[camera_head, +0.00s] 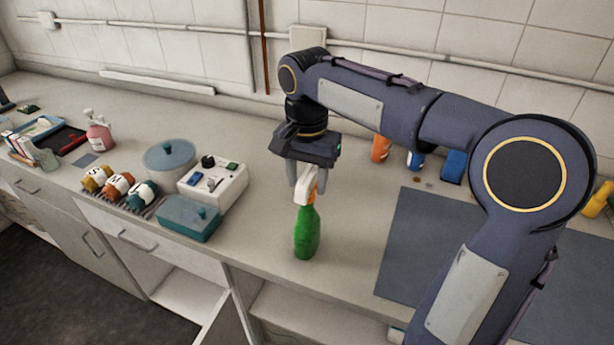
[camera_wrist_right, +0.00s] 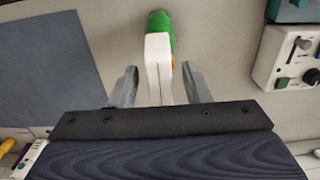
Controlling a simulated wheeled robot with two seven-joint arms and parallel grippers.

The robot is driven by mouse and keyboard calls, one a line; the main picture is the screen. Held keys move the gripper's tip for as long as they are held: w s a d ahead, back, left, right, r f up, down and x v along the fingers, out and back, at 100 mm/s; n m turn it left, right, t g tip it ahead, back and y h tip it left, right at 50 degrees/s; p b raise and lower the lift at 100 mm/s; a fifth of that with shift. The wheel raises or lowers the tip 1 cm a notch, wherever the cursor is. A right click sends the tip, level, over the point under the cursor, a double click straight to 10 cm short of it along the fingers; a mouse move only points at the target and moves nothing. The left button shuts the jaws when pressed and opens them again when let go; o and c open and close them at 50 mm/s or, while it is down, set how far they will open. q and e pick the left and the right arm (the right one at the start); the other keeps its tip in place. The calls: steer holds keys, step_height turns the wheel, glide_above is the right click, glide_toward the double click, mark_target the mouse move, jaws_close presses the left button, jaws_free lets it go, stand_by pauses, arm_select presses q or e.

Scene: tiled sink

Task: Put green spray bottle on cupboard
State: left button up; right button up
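The green spray bottle (camera_head: 307,232) stands upright on the worktop, with a white and orange spray head. My right gripper (camera_head: 309,192) is above it, pointing down, with its fingers on either side of the spray head. In the right wrist view the bottle (camera_wrist_right: 160,28) shows beyond its white head, and the open fingers (camera_wrist_right: 160,88) have a gap on both sides of the head. The cupboard (camera_head: 190,266) is the unit under the worktop, with open compartments at the front. My left gripper is not in view.
A white control box (camera_head: 213,186), a teal box (camera_head: 188,219), a round grey-blue pot (camera_head: 169,157) and several labelled jars stand left of the bottle. A dark mat (camera_head: 412,240) lies to the right. Orange and blue items stand behind my right arm.

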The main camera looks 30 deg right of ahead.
steer(key=shift+r, duration=0.1)
step_height(320, 180, up, 12)
steer(key=p, duration=0.2)
stand_by(0.3)
